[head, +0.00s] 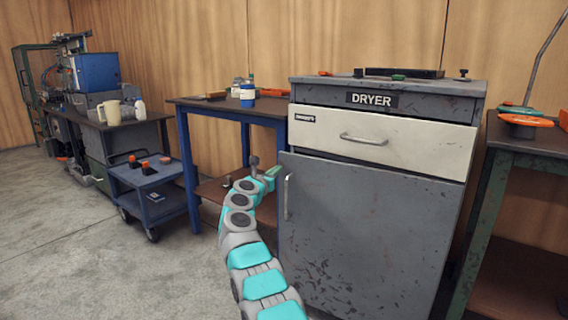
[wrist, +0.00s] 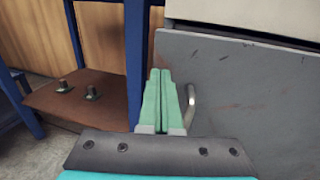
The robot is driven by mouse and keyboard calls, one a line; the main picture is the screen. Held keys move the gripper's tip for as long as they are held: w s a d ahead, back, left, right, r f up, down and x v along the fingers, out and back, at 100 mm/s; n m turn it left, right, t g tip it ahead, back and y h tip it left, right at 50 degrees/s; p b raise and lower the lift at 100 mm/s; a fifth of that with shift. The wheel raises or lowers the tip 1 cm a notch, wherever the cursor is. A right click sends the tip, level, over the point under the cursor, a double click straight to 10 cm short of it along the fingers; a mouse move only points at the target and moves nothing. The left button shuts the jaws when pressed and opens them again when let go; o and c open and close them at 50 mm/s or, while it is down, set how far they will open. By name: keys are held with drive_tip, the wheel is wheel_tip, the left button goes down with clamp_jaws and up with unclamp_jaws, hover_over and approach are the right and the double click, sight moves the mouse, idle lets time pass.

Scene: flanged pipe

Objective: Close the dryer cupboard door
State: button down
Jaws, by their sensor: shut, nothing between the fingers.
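The dryer cupboard is a worn grey cabinet (head: 480,88) with a DRYER label, standing right of centre in the head view. Its grey door (head: 365,235) is below the white drawer and has a vertical handle (head: 286,197) near its left edge. That edge juts slightly left of the drawer front, so the door looks a little ajar. My gripper (head: 273,171) is shut and empty, near the door's upper left edge. In the wrist view its green fingers (wrist: 160,72) are together, just left of the handle (wrist: 191,105). I cannot tell whether they touch the door.
The white drawer (head: 420,148) looks shut. A blue-legged table (head: 187,150) with a brown lower shelf (wrist: 75,98) stands close on the left. A green-legged bench (head: 485,205) stands right of the dryer. A blue cart (head: 150,190) is farther left, with open floor in front.

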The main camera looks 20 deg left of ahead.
drive_tip(key=shift+w+f+p, duration=0.2)
drive_tip(key=shift+w+p, duration=0.1)
drive_tip(key=shift+w, duration=0.25)
